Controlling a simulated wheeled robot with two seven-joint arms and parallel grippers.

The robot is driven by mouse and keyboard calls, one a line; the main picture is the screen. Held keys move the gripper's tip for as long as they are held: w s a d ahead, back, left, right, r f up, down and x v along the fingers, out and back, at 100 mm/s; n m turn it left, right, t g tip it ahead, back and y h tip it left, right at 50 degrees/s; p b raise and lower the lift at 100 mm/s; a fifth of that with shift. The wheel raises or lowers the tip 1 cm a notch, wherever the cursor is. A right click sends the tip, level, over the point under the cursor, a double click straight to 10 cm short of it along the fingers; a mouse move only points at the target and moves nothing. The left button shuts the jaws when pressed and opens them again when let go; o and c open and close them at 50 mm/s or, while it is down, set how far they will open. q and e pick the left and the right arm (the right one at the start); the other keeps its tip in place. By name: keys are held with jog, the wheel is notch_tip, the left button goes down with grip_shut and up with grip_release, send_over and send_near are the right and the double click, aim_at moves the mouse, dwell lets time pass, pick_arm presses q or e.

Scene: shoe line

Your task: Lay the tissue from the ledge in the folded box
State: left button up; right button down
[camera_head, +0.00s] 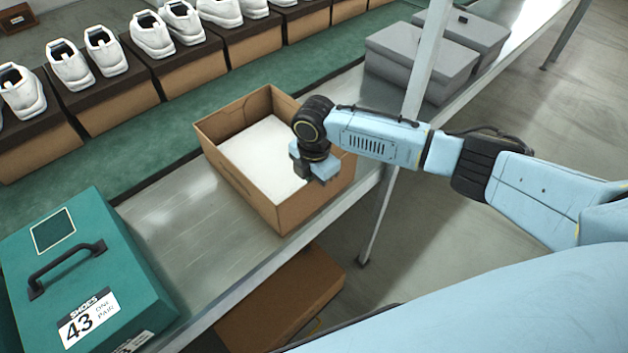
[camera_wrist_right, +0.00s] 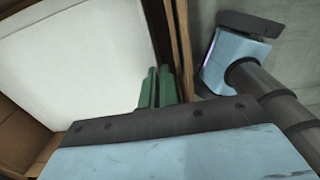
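The folded box (camera_head: 290,212) is an open brown carton on the metal shelf. A flat white sheet, which looks like the tissue (camera_head: 262,152), lies inside it and covers most of the inside. In the right wrist view the white sheet (camera_wrist_right: 80,60) fills the left side, next to the brown box wall (camera_wrist_right: 181,45). My right gripper (camera_head: 318,168) is over the right side of the box. Its green fingers (camera_wrist_right: 157,88) sit close together at the sheet's edge, just inside the wall. Whether they pinch the sheet is unclear. My left gripper is out of view.
A teal shoe box (camera_head: 120,260) with a handle and a 43 label stands at the front left. White shoes on brown boxes (camera_head: 185,68) line the green belt (camera_head: 100,178) behind. Grey boxes (camera_head: 420,60) stand at the back right, near a metal post (camera_head: 425,60).

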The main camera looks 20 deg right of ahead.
jog(key=shift+s+f, duration=0.5)
jog(key=shift+f, duration=0.3)
jog(key=c, duration=1.6)
grip_release()
jog(key=shift+w+r, duration=0.15)
jog(key=shift+r, duration=0.35)
jog(key=r+p, duration=0.2)
jog(key=r, duration=1.2)
jog(key=shift+w, duration=0.2)
